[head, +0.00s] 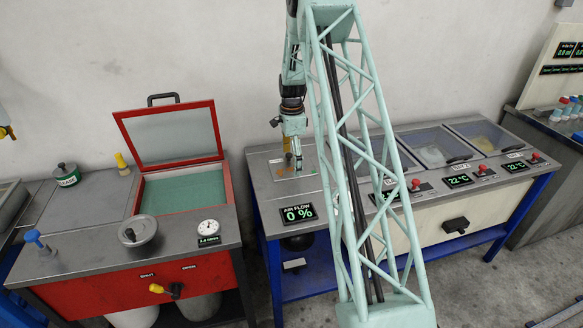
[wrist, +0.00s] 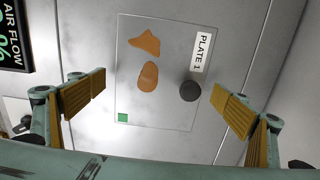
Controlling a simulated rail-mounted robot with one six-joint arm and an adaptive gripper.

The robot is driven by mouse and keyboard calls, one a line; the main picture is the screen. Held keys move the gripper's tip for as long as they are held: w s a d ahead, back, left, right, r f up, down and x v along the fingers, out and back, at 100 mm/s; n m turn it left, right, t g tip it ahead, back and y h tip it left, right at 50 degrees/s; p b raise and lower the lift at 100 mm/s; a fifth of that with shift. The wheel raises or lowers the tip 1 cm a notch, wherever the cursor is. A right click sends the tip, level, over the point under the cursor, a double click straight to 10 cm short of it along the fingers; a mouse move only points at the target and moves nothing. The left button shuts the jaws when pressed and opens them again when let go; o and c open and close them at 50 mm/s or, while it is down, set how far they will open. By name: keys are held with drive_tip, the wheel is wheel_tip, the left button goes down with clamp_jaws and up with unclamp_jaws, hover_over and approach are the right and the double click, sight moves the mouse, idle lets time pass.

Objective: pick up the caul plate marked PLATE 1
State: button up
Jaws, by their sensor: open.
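The caul plate marked PLATE 1 (wrist: 159,98) is a clear, thin sheet lying on a grey metal top. It bears a white label, a dark round knob (wrist: 190,91), two orange-brown patches (wrist: 148,76) and a small green square. My gripper (wrist: 160,98) is open in the wrist view, its orange finger pads to the left and right of the plate, apart from it. The knob lies between the fingers, nearer the right one.
An AIR FLOW display (head: 298,214) reading 0% stands at the bench front near my gripper. To the left is a red cabinet (head: 110,290) with a raised red-framed lid (head: 170,137). Several lidded bays (head: 436,147) line the bench to the right. My lattice column blocks the middle.

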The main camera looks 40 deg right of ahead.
clamp_jaws()
idle(0.8)
